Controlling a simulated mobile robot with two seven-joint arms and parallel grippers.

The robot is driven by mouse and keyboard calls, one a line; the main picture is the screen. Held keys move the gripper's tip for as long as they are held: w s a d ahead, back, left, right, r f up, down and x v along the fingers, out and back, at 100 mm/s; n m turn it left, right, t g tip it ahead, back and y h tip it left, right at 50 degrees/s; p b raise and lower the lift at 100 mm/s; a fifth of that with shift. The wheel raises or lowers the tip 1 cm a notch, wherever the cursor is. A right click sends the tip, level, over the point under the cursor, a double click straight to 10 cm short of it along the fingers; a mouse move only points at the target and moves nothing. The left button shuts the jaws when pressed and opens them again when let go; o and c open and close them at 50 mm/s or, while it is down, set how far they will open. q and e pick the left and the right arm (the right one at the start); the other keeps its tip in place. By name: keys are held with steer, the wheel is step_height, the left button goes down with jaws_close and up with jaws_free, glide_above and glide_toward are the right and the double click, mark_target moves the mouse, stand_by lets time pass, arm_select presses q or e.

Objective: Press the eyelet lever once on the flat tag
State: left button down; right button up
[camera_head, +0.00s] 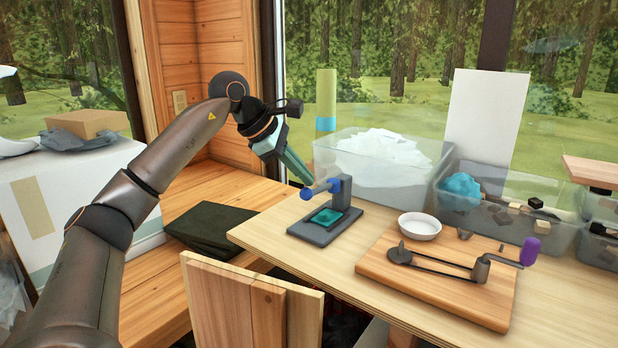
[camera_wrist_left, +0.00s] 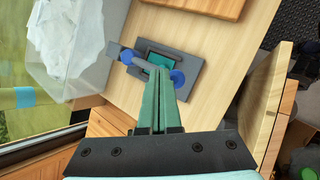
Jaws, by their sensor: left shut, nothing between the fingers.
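The eyelet press (camera_head: 327,211) stands on the table near its left end, with a dark grey base, an upright post and a lever (camera_head: 320,187) with blue ends. A flat teal tag (camera_head: 326,216) lies on the press base under the lever. My left gripper (camera_head: 307,184) is shut and empty, its fingertips close to the lever's blue end. In the left wrist view the shut green fingers (camera_wrist_left: 160,85) point at the lever (camera_wrist_left: 150,66), next to its blue knob; I cannot tell whether they touch. The teal tag (camera_wrist_left: 160,60) is partly hidden there. My right gripper is not in view.
A wooden board (camera_head: 440,275) with a purple-handled crank tool and a white dish (camera_head: 419,226) is right of the press. A clear bin (camera_head: 385,165) of white material stands behind it. A chair back (camera_head: 250,305) is in front of the table.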

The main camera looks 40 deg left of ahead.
arm_select(q)
steer(key=shift+s+f+b, duration=0.1)
steer(key=shift+f+b, duration=0.25)
steer(key=shift+f, duration=0.15)
stand_by(0.4)
stand_by(0.5)
steer(key=shift+w+r+p, duration=0.2)
steer(key=shift+r+p, duration=0.95)
steer(key=shift+p, duration=0.25)
steer(key=shift+w+r+p, duration=0.15)
steer(key=shift+r+p, duration=0.95)
steer(key=shift+p, duration=0.25)
steer(key=r+p, duration=0.5)
steer(key=shift+w, duration=0.35)
steer(key=shift+a, duration=0.1)
